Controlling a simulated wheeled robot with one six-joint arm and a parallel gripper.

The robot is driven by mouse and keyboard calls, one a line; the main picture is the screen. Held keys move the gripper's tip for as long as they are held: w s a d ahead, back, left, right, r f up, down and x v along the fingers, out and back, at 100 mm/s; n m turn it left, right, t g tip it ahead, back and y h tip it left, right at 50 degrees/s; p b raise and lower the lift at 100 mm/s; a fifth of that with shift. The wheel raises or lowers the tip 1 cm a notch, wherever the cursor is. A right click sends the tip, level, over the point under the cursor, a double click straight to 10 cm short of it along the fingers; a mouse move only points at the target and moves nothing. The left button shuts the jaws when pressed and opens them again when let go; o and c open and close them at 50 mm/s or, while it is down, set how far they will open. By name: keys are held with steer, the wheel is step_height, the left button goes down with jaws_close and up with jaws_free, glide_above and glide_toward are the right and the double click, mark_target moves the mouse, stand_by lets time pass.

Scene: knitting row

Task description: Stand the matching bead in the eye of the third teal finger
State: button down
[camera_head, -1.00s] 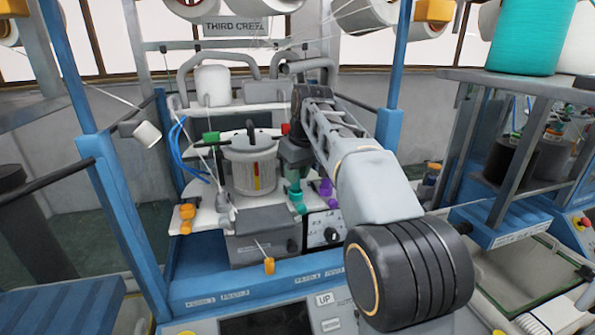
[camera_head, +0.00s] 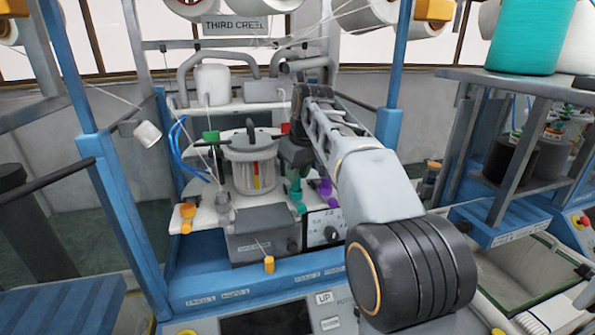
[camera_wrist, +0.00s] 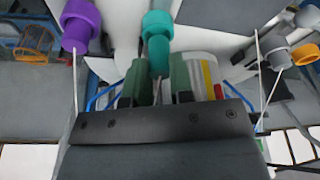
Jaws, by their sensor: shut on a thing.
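My gripper (camera_head: 295,165) points down at the right of the round cylinder. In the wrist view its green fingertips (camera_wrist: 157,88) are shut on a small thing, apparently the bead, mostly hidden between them. A teal finger (camera_wrist: 158,24) with a wide cap stands directly ahead of the fingertips, and its narrower teal part reaches down to the gap between them. Teal also shows under my gripper in the head view (camera_head: 300,207). I cannot make out the finger's eye, or whether the bead touches it.
A purple finger (camera_wrist: 80,18) is close on the left in the wrist view; it shows right of my gripper in the head view (camera_head: 325,187). Orange (camera_head: 187,216) and grey (camera_head: 225,201) fingers stand left. The striped cylinder (camera_head: 252,165) is beside my gripper. Thin yarns cross nearby.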

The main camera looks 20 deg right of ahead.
steer(key=shift+f+b, duration=0.85)
steer(key=shift+f, duration=0.3)
stand_by(0.9)
steer(key=c, duration=0.9)
jaws_free()
steer(key=p+v, duration=0.3)
steer(key=v, duration=1.1)
steer(key=shift+w, duration=0.1)
steer(key=s+f+m, duration=0.1)
steer(key=s+f, duration=0.5)
steer(key=f, duration=0.3)
steer(key=s+a+f+m+t+b, duration=0.1)
steer(key=s+f+m, duration=0.1)
steer(key=s+f, duration=0.4)
steer(key=s+f+m+h, duration=0.1)
steer(key=s+f, duration=0.6)
steer(key=f, duration=0.5)
steer(key=shift+s+a+f+m+t+b, duration=0.1)
steer(key=shift+a+f+m+t+b, duration=0.1)
steer(key=shift+f+m+t+b, duration=0.15)
